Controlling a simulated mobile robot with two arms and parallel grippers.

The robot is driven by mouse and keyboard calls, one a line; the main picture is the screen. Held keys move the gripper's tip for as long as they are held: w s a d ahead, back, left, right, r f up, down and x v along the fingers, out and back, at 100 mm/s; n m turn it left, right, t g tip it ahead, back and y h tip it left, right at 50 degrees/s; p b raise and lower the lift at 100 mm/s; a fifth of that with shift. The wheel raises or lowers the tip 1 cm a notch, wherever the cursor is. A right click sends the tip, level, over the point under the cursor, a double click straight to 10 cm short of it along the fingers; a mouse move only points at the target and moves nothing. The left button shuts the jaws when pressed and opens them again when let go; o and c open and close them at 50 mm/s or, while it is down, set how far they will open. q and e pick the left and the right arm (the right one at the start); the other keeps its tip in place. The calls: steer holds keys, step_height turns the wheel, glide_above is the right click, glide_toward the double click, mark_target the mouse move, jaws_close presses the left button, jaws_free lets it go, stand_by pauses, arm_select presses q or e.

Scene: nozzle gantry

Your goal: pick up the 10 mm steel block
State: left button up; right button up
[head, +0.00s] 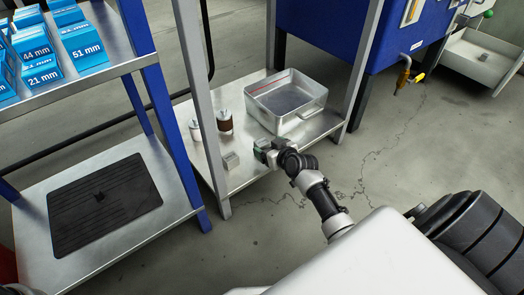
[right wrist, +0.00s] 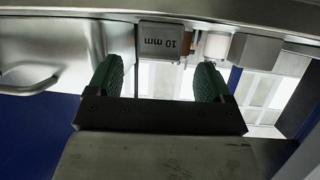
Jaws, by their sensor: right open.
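In the right wrist view the block (right wrist: 160,43) shows the label "10 mm" upside down. My right gripper (head: 261,149) is just to the right of the block in the head view. Its two green fingers (right wrist: 158,76) are apart with nothing between them. The block shows beyond the fingertips, roughly in line with the gap. My left gripper is not in view.
A metal pan (head: 287,102) with handles stands on the same shelf (head: 242,178), behind my right gripper. A brown-banded cup (head: 225,122) and a white cup (head: 196,130) stand behind the block. A grey post (head: 201,90) rises at the shelf's left.

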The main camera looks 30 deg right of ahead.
mark_target(264, 143)
steer(key=b+x, duration=0.4)
steer(key=shift+w+d+f+b, duration=0.1)
steer(key=shift+w+f+b, duration=0.2)
steer(key=shift+b, duration=0.1)
steer(key=shift+w, duration=0.4)
steer(key=shift+c, duration=0.3)
steer(key=shift+r, duration=0.15)
steer(key=c, duration=1.3)
